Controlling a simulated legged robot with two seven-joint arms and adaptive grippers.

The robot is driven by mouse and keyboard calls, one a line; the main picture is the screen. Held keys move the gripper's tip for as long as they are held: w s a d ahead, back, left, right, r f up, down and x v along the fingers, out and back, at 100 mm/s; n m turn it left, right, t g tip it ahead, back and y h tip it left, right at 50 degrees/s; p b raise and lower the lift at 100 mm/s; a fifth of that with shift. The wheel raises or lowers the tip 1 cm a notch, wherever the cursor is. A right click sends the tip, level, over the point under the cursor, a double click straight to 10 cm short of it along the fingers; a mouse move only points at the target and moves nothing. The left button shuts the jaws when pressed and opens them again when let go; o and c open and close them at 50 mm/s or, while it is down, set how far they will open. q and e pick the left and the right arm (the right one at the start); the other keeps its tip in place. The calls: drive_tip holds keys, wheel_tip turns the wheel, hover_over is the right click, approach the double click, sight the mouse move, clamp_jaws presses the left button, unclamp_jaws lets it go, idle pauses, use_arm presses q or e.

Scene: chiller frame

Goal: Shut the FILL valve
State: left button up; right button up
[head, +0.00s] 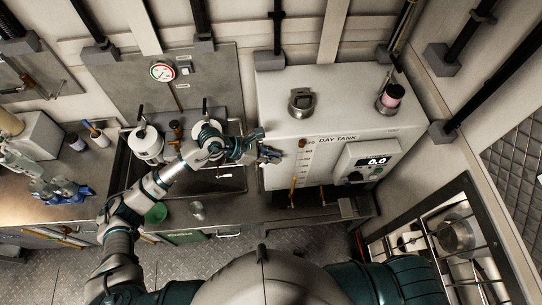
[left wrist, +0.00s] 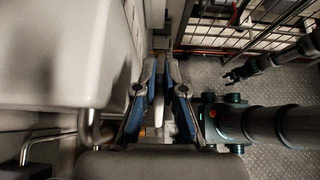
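My left gripper (head: 268,150) is at the left end of the front of the white day tank (head: 345,100). In the left wrist view, its blue-padded fingers (left wrist: 161,75) stand a narrow gap apart. A pale strip (left wrist: 158,105) shows between them; I cannot tell whether it is a valve handle or touches the fingers. No FILL label is readable, so I cannot pick out the FILL valve. Yellow-orange handles (head: 293,185) show low on the tank front. A dark gripper (left wrist: 232,76), apparently my right one, shows small in the left wrist view; its state is unclear.
A sink bench (head: 185,205) lies left of the tank, with a white canister (head: 147,143) on it. A display box (head: 366,160) reading 0.0 juts from the tank front. A bent metal pipe (left wrist: 90,130) is close left of my fingers.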

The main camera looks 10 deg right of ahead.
use_arm(q)
drive_tip(key=o, duration=0.4)
drive_tip(key=shift+d, duration=0.1)
drive_tip(key=shift+o, duration=0.3)
drive_tip(key=shift+w+d, duration=0.1)
drive_tip(key=shift+d, duration=0.05)
drive_tip(key=v, duration=1.2)
drive_tip(key=shift+f, duration=0.1)
